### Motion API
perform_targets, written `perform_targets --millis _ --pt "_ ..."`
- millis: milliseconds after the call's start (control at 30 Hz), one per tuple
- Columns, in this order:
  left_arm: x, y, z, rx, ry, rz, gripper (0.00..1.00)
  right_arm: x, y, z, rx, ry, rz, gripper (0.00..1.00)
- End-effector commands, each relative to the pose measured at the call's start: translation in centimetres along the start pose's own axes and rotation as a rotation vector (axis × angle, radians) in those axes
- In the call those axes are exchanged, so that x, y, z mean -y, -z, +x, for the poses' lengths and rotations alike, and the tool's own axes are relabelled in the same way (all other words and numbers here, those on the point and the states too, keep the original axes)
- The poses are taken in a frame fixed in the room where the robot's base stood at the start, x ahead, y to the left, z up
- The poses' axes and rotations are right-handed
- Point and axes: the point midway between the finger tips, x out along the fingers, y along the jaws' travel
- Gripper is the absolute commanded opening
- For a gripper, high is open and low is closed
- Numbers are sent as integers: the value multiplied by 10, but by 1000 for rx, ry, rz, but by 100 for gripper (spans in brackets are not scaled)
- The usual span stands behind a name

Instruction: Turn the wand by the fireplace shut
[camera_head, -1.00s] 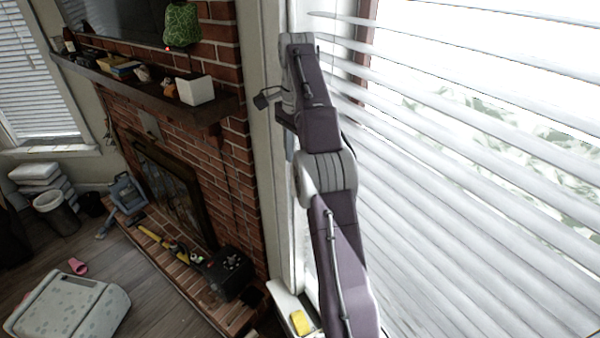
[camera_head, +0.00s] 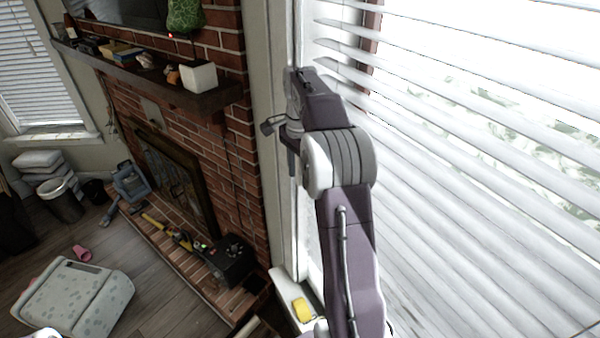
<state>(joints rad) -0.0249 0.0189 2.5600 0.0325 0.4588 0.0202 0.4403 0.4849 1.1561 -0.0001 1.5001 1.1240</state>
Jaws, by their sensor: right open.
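The white window blind (camera_head: 460,220) fills the right side, its slats tilted with bright gaps between them. My right arm rises from the bottom in front of the blind's left edge. My right gripper (camera_head: 291,160) is at the far end of that arm, by the white window frame next to the brick fireplace (camera_head: 225,150). It is open, but the wrist hides most of it. I cannot make out the wand; the arm covers much of the blind's left edge, where it may hang. My left gripper is not in view.
A mantel shelf (camera_head: 150,85) with a white pot (camera_head: 199,77) juts out left of the gripper. A yellow object (camera_head: 302,309) lies on the sill below. A black box (camera_head: 232,262) sits on the hearth. A spotted grey case (camera_head: 75,297) stands on the floor.

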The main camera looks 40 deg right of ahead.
Motion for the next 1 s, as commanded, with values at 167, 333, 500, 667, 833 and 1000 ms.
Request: perform_targets --millis 167,333,500,667,833,1000 --pt "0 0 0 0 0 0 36 0 0 0 0 0 0 32" --pt "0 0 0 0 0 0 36 0 0 0 0 0 0 0" --pt "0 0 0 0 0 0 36 0 1 0 -2 0 -2 0" --pt "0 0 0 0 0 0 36 0 1 0 -3 0 -30 0" --pt "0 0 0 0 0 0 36 0 2 -1 -4 0 -115 0" --pt "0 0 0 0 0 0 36 -1 2 -1 -5 0 -254 0"
